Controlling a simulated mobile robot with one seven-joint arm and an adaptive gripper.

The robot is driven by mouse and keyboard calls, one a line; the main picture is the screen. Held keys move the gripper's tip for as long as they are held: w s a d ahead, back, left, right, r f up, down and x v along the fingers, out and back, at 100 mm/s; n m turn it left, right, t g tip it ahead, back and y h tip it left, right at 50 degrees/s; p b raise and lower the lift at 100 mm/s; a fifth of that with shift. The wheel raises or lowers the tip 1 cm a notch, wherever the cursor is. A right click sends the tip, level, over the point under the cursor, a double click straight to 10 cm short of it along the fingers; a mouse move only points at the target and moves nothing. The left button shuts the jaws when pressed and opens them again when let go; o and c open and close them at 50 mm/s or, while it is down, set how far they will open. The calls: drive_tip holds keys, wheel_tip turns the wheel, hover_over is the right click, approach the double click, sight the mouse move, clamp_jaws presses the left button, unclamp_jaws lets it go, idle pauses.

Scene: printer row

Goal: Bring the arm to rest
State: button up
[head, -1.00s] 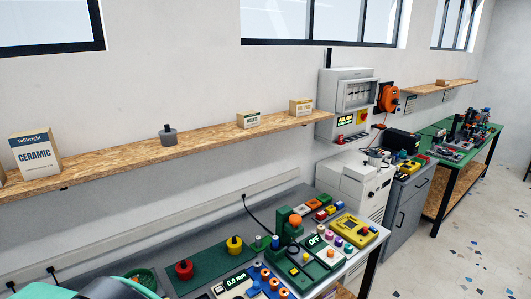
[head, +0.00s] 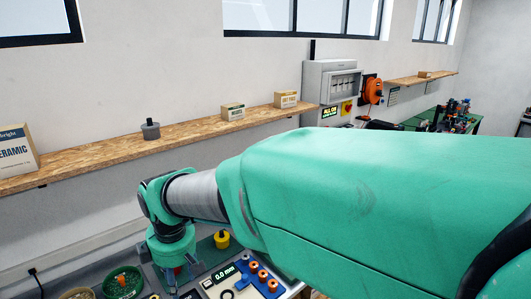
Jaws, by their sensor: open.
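My green arm (head: 380,190) fills the right and middle of the head view, reaching left across the bench. Its grey section (head: 196,196) leads to the wrist at the lower left. My gripper (head: 183,277) points down below the wrist, above the bench with the small devices. It is open, and I see nothing held in it. Its fingertips are small and partly hard to make out.
A wooden shelf (head: 100,154) on the wall carries boxes and a grey weight (head: 150,129). Below are a green bowl (head: 122,283), a yellow knob (head: 221,239) and a display panel (head: 225,280). An electrical box (head: 332,88) and orange reel (head: 372,90) hang farther right.

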drive_tip(key=d+r+m+t+b, duration=0.1)
drive_tip(key=d+r+m, duration=0.3)
drive_tip(key=d, duration=0.9)
drive_tip(key=d+r+m+t, duration=0.1)
drive_tip(key=d+r+m, duration=0.35)
drive_tip(key=d, duration=0.85)
drive_tip(key=s+d+f+m+t, duration=0.1)
drive_tip(key=s+d+m, duration=0.4)
drive_tip(key=d, duration=0.5)
drive_tip(key=s+d+f+m+t+h+b, duration=0.1)
drive_tip(key=s+d+m, duration=0.5)
drive_tip(key=d, duration=0.5)
drive_tip(key=shift+s+f+h, duration=0.3)
drive_tip(key=shift+s+f, duration=0.05)
drive_tip(key=shift+s, duration=0.95)
